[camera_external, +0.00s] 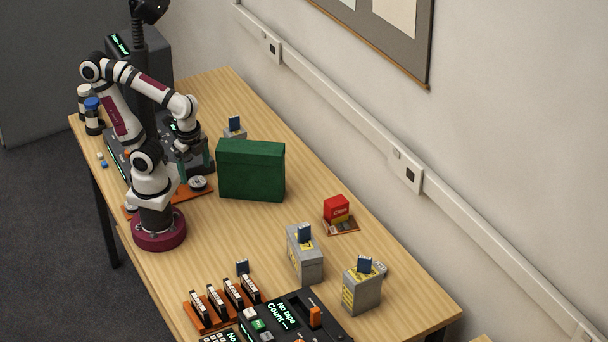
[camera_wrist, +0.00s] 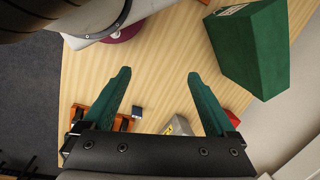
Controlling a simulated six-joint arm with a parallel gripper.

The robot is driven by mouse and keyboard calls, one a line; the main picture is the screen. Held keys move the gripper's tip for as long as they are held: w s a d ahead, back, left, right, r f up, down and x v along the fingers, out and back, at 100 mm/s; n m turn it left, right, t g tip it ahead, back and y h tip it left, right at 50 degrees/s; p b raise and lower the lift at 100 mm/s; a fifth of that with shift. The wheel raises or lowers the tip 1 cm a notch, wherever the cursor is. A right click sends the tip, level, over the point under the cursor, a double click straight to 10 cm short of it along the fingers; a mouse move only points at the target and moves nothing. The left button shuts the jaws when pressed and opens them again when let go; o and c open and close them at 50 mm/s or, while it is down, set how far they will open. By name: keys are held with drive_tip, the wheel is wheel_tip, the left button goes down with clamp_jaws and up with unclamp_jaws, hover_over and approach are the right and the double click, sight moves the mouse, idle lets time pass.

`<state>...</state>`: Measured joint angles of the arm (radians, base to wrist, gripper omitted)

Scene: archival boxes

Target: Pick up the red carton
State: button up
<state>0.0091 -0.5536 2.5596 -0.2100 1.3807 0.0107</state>
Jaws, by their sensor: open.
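The red carton (camera_external: 336,208) stands on a small brown tray (camera_external: 342,227) on the right side of the table, near the wall. My gripper (camera_external: 196,162) is above the table's far left part, left of the large green box and well away from the carton.
A large green box (camera_external: 250,171) stands between my gripper and the red carton. Grey boxes with blue tabs (camera_external: 304,258) (camera_external: 362,290) stand nearer the front. An orange rack (camera_external: 222,308) and a dark console (camera_external: 290,320) fill the front edge. The table's middle is clear.

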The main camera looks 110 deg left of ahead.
drive_tip(key=w+a+m+g+y, duration=0.1)
drive_tip(key=w+a+m+y, duration=0.55)
drive_tip(key=a+y, duration=0.4)
drive_tip(key=m+t+h, duration=0.3)
drive_tip(key=m+t, duration=0.8)
drive_tip(key=m, duration=0.4)
approach(336, 205)
drive_tip(key=x, duration=0.4)
drive_tip(key=s+x, duration=0.1)
drive_tip(key=x, duration=0.3)
drive_tip(key=f+x, duration=0.1)
drive_tip(key=x, duration=0.2)
drive_tip(key=shift+a+f, duration=0.2)
drive_tip(key=shift+a, duration=0.5)
clamp_jaws()
